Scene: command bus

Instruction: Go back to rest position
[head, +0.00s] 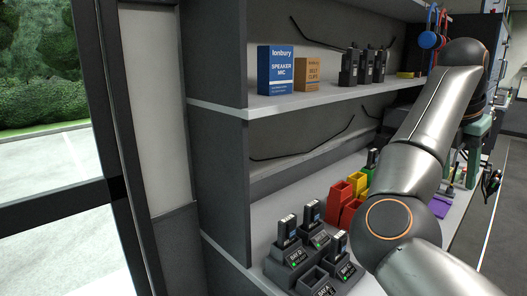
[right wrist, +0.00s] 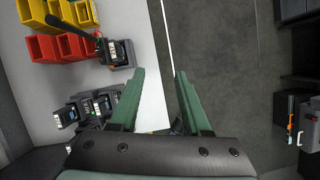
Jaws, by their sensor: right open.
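My right gripper (head: 463,158) hangs over the right side of the lower shelf in the head view, partly behind my right arm. In the right wrist view its green fingers (right wrist: 161,75) are apart, with nothing between them. They point over the edge between the white shelf (right wrist: 150,108) and the dark floor. My left gripper is in neither view. My right arm crosses the right of the head view and hides part of the shelf.
Chargers with black radios (head: 287,230) stand on the lower shelf (head: 262,215). Red bins (head: 338,203) stand behind them. The upper shelf (head: 290,103) holds a blue box (head: 276,70), an orange box (head: 313,74) and several radios (head: 349,67). Dark floor (right wrist: 215,60) lies beside the shelf.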

